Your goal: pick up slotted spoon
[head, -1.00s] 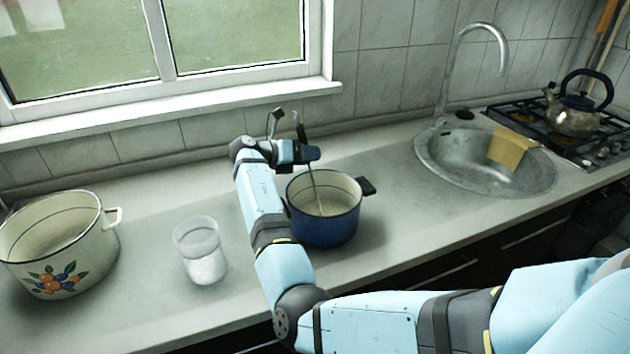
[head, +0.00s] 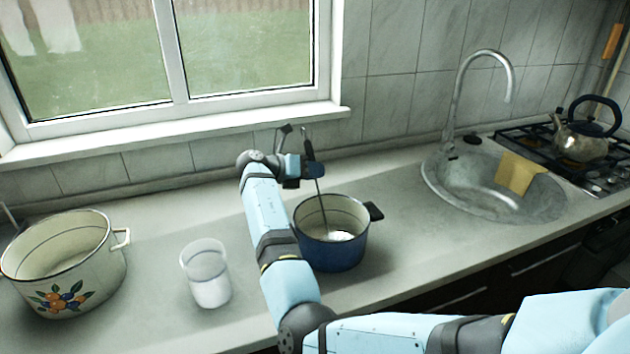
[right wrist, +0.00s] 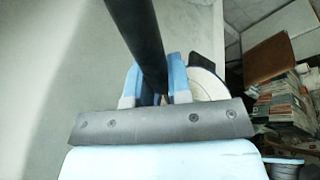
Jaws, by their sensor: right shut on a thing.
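The slotted spoon (head: 321,204) has a dark handle and a thin shaft that runs down into the blue enamel pot (head: 334,252). Its lower end shows as a pale shape inside the pot. My right gripper (head: 309,168) is above the pot and shut on the spoon's handle. In the right wrist view the black handle (right wrist: 142,40) runs between the blue fingers of the gripper (right wrist: 157,85), and part of the pot's pale rim (right wrist: 206,86) shows behind them. My left gripper is not in view.
A cream pot with a fruit pattern (head: 95,287) stands at the left. A glass of pale liquid (head: 207,275) stands between the two pots. At the right are the sink (head: 470,195), a yellow cloth (head: 520,174) and a kettle (head: 585,135). The counter between pot and sink is clear.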

